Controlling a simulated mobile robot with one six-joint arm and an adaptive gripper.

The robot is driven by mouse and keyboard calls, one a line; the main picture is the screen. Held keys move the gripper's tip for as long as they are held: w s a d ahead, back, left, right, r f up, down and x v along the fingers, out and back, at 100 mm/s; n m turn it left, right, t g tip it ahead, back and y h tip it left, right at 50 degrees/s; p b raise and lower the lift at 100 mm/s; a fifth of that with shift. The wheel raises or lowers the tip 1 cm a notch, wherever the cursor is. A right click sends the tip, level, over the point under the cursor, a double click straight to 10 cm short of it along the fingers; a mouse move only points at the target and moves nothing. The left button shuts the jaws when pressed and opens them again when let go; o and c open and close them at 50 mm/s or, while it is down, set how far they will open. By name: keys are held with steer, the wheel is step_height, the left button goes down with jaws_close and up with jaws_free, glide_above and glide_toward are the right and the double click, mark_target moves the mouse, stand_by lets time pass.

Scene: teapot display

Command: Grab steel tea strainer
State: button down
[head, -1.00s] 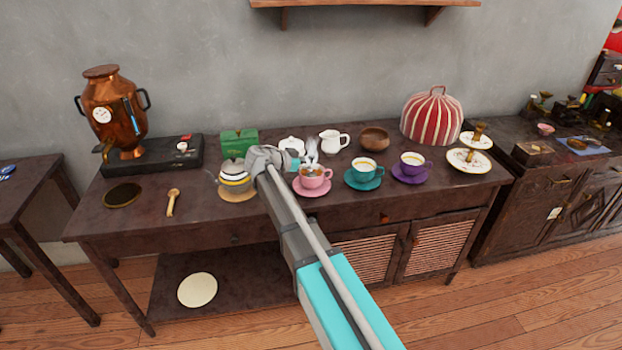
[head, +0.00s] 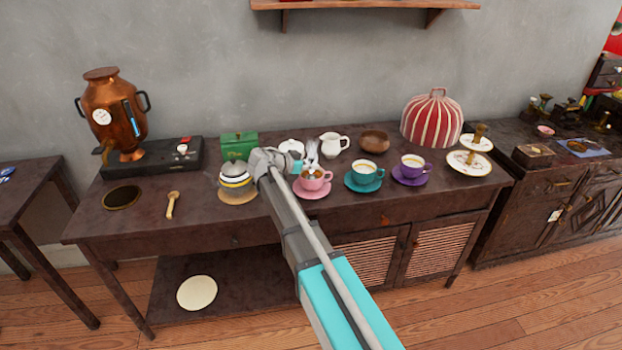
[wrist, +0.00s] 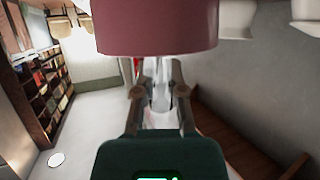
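My gripper (head: 312,156) is low over the table, at the back edge of the pink cup (head: 316,177), its pale fingers near the rim. The cup stands on a pink saucer (head: 311,192) and holds something brown. In the wrist view the pink cup (wrist: 158,28) fills the top, just beyond the fingers (wrist: 159,75). A pale patch shows between the fingers, but I cannot tell whether it is a held thing. I cannot make out the steel tea strainer clearly in either view.
A white lidded pot (head: 291,147) and a white jug (head: 332,144) stand behind. Teal (head: 365,170) and purple (head: 412,164) cups stand to the right.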

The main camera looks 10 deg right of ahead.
steer(key=shift+r, duration=0.2)
stand_by(0.4)
step_height(320, 180, up, 10)
steer(key=p, duration=1)
steer(key=shift+f, duration=0.2)
